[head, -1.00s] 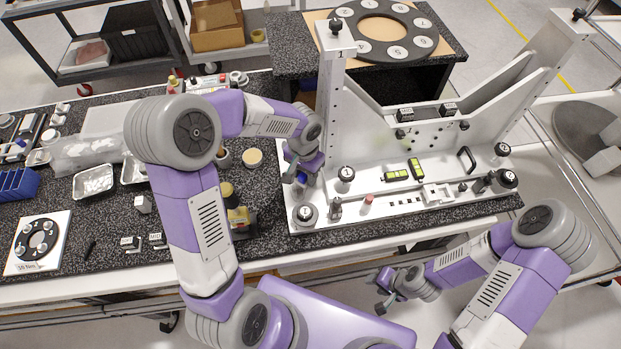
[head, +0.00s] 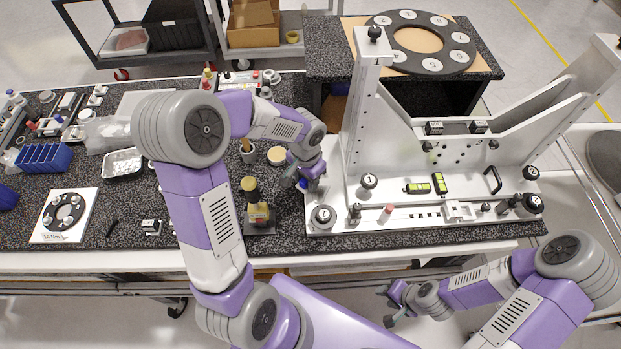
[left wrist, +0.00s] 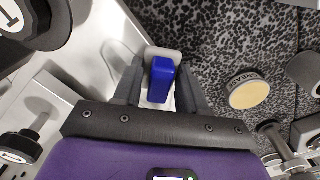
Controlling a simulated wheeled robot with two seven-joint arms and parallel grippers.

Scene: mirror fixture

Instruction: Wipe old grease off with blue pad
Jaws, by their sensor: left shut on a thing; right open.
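My left gripper (head: 303,186) is shut on the blue pad (left wrist: 162,80), whose blue body stands between the fingers in the left wrist view, with a pale grey-white part at its far end. In the head view, only a bit of blue shows at the fingertips. The gripper is at the left edge of the white mirror fixture (head: 345,150). I cannot tell whether the pad touches a surface. I cannot make out old grease clearly. My right gripper (head: 388,306) is open and empty in front of the bench, low and right of the middle.
A round tin (head: 277,156) with a cream top stands left of the left gripper; it also shows in the left wrist view (left wrist: 249,90). A yellow-and-black item (head: 257,210) stands nearby. A numbered knob (head: 323,215) sits on the fixture's front left corner. Blue bins (head: 43,157) are far left.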

